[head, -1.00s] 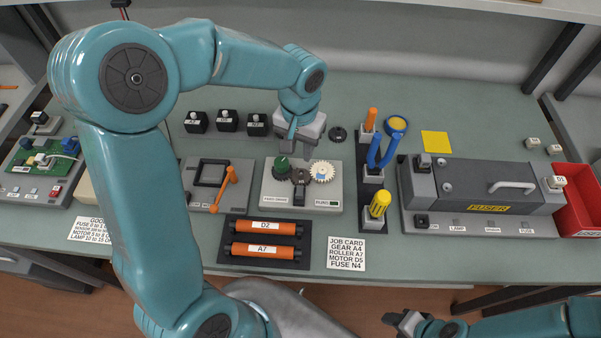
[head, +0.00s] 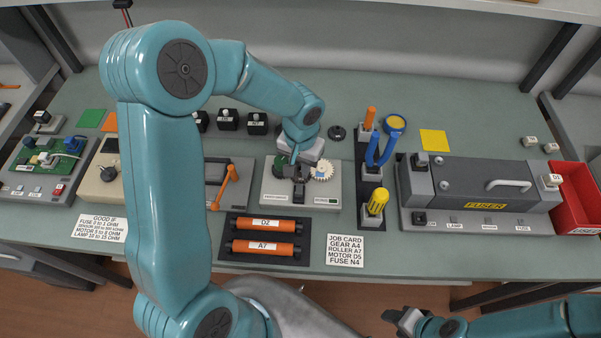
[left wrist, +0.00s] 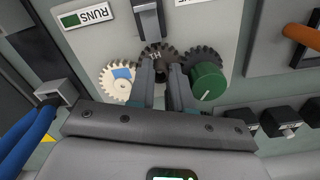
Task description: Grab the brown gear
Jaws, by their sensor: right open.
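The dark brown gear (left wrist: 157,54) sits in the middle of a grey drive panel (left wrist: 98,42), between a white gear (left wrist: 116,88) and a dark gear under a green knob (left wrist: 207,80). My left gripper (left wrist: 161,68) is over the brown gear, its two fingers apart on either side of the hub. Whether they touch it is unclear. In the head view the left gripper (head: 299,181) hides most of the brown gear; the white gear (head: 322,170) shows at its right. My right gripper (head: 400,319) is open and empty at the bottom right.
A spare dark gear (head: 337,132) lies behind the panel. A tool rack with blue pliers (head: 378,150) and a yellow-handled tool (head: 377,202) stands close at right. Orange rollers (head: 266,225) lie in front, with the job card (head: 345,249) beside them.

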